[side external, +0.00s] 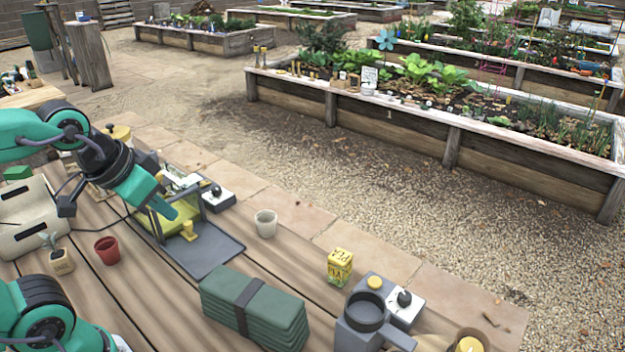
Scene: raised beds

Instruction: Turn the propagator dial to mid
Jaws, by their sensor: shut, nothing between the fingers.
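My gripper (170,211) has teal jaws, shut and empty, and hangs over a dark grey tray at the left of the side external view. A grey box with a white face and a dark dial (216,191) sits just right of and behind it, apart from the jaws. A second grey box with a white face and dark dial (404,298) stands at the lower right, beside a grey cup-shaped holder. Neither box has a label I can read, so I cannot tell which is the propagator's. The dial settings are too small to read.
The dark tray (218,255) holds a small yellow piece (188,230). A red pot (107,250), a white cup (266,223), a yellow tin (340,267) and a folded green cloth stack (255,305) stand on the wooden table. Paving and gravel lie beyond.

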